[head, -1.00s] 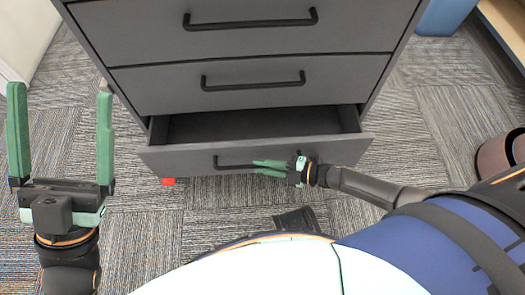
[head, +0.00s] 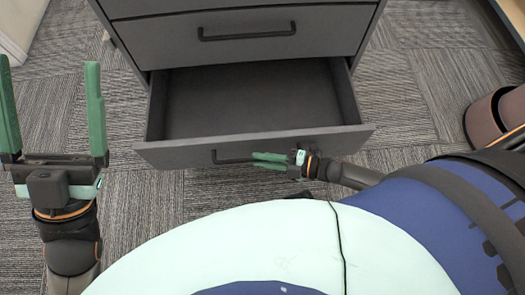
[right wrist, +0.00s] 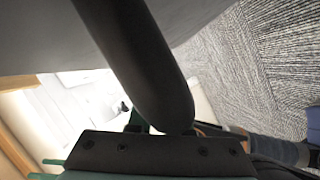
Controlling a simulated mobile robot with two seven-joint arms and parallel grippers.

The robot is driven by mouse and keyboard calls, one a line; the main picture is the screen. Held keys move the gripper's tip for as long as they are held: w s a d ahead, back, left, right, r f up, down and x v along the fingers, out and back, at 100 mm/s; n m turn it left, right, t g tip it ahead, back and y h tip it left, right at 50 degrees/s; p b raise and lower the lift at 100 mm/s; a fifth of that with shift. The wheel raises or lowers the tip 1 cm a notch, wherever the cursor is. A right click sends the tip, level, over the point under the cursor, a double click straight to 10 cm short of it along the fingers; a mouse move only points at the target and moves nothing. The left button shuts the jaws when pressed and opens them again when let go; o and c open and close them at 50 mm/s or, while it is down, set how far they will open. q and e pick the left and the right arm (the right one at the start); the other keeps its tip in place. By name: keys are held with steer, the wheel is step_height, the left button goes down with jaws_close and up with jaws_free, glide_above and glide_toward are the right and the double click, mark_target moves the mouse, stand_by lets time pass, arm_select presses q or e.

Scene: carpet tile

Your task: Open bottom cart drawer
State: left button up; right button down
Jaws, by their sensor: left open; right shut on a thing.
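The dark grey cart (head: 245,52) stands ahead of me. Its bottom drawer (head: 250,146) is pulled well out, and its inside (head: 250,98) looks empty. My right gripper (head: 258,160) is shut on the black bar handle (head: 228,158) of that drawer, near the handle's right part. In the right wrist view the handle (right wrist: 140,65) runs large and dark down to the gripper. My left gripper (head: 52,112) is open and empty, fingers pointing up, left of the drawer and apart from it.
The drawer above, with its own black handle (head: 247,31), is closed. Grey patterned carpet (head: 425,100) is clear on the right of the cart. A brown rounded object (head: 492,115) stands at the right edge.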

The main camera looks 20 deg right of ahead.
steer(key=shift+s, duration=0.1)
steer(key=c, duration=0.8)
jaws_free()
steer(key=shift+c, duration=0.2)
steer(key=p+v, duration=0.2)
steer(key=v, duration=1)
steer(key=shift+d, duration=0.25)
steer(key=shift+s+r, duration=0.1)
steer(key=shift+r, duration=0.05)
